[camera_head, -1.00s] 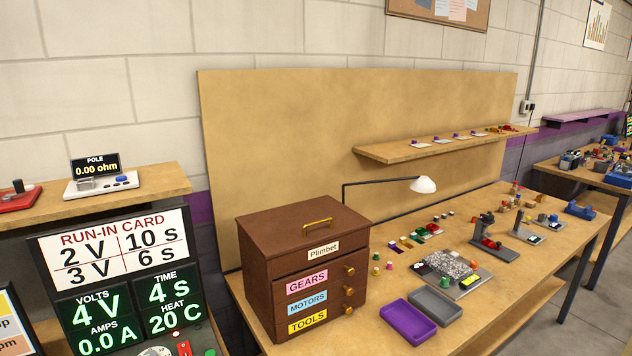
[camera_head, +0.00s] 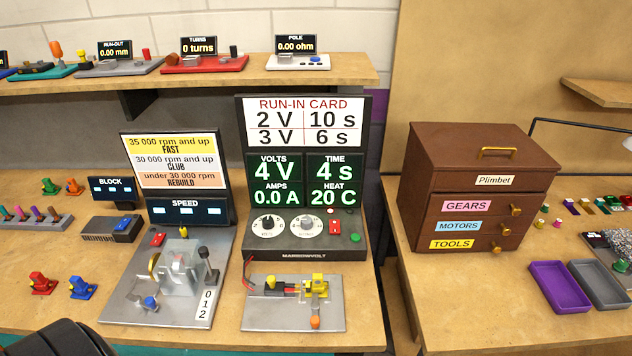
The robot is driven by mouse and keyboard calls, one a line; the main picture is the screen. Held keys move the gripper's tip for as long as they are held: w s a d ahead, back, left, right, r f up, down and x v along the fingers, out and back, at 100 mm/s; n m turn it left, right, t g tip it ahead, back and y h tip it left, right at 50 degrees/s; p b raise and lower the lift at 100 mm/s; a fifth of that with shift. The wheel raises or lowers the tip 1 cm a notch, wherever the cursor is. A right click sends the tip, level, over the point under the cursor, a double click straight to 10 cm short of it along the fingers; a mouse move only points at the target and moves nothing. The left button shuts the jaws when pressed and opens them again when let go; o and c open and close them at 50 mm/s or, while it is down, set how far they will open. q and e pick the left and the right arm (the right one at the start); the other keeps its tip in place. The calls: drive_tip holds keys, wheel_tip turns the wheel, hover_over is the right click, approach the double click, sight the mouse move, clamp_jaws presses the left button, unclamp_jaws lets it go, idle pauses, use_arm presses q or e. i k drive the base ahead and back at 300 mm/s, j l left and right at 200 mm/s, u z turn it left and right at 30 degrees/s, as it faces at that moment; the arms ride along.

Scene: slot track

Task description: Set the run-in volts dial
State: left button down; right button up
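The run-in power supply (camera_head: 305,256) stands on the bench at the middle of the view. The volts display (camera_head: 274,172) reads 4 V, amps 0.0 A, time 4 s and heat 20 C. The run-in card (camera_head: 304,123) above lists 2 V 10 s and 3 V 6 s. A dark part of my own arm shows at the bottom left; neither gripper's fingers are in view.
A metal plate with a yellow clamp (camera_head: 315,287) lies in front of the supply. A speed rig (camera_head: 182,269) stands to its left. A shelf (camera_head: 190,84) runs above.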

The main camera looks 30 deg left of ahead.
sight(267, 223)
drive_tip(key=u, duration=1.35)
